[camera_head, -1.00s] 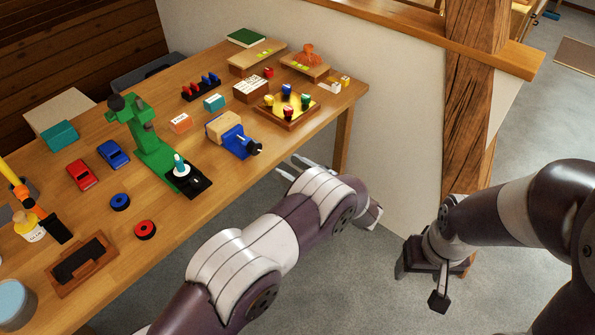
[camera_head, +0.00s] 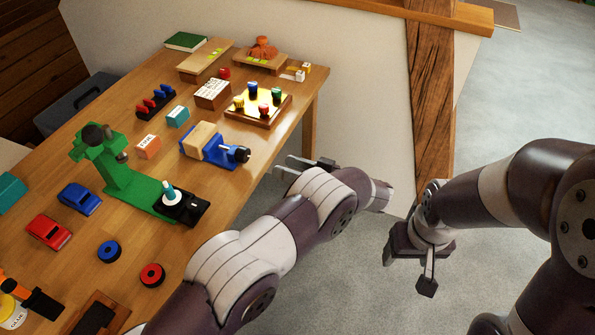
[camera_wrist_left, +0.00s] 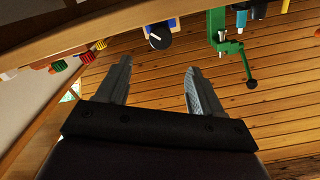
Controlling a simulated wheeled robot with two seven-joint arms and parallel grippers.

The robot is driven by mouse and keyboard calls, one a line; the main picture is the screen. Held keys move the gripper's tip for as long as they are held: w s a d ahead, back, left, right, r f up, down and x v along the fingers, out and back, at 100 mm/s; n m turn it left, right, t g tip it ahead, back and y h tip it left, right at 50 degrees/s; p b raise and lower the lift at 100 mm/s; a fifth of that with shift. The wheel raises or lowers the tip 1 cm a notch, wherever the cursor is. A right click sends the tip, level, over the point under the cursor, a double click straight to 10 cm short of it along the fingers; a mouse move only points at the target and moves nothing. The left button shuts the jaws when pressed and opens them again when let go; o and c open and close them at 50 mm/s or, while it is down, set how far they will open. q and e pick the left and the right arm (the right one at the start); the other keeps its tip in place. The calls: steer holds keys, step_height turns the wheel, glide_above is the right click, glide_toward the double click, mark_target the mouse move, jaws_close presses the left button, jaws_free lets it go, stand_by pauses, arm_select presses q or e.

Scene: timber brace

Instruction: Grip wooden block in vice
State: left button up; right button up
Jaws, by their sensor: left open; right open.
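A blue vice (camera_head: 222,150) with a black handle sits near the right edge of the wooden table in the head view. A light wooden block (camera_head: 201,137) is at its far left side; I cannot tell whether the jaws clamp it. The vice's dark round end (camera_wrist_left: 159,37) also shows in the left wrist view. My left gripper (camera_head: 283,165) is open and empty, off the table's edge, to the right of the vice. Its two fingers (camera_wrist_left: 158,85) are spread in the left wrist view. My right gripper (camera_head: 408,268) is open and empty, hanging over the floor.
A green drill-like stand (camera_head: 125,185) stands nearer on the table. A yellow tray of coloured pegs (camera_head: 258,108), a brick-like box (camera_head: 212,94), an orange box (camera_head: 147,146) and a teal box (camera_head: 178,116) surround the vice. A wooden post (camera_head: 430,100) rises behind my right arm.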

mark_target(247, 155)
arm_select(q)
steer(key=x, duration=1)
steer(key=shift+p, duration=0.35)
steer(key=n+b, duration=0.2)
steer(key=n, duration=0.1)
steer(key=f+n+b, duration=0.1)
steer(key=shift+a+f+b, duration=0.1)
steer(key=shift+a+b, duration=0.15)
steer(key=shift+b, duration=0.05)
steer(key=shift+s+d+r+n, duration=0.2)
steer(key=shift+d+r+n, duration=0.3)
steer(key=shift+n, duration=0.4)
steer(key=v, duration=1.1)
steer(key=shift+d, duration=0.35)
steer(key=shift+s+r, duration=0.1)
steer(key=shift+s, duration=0.05)
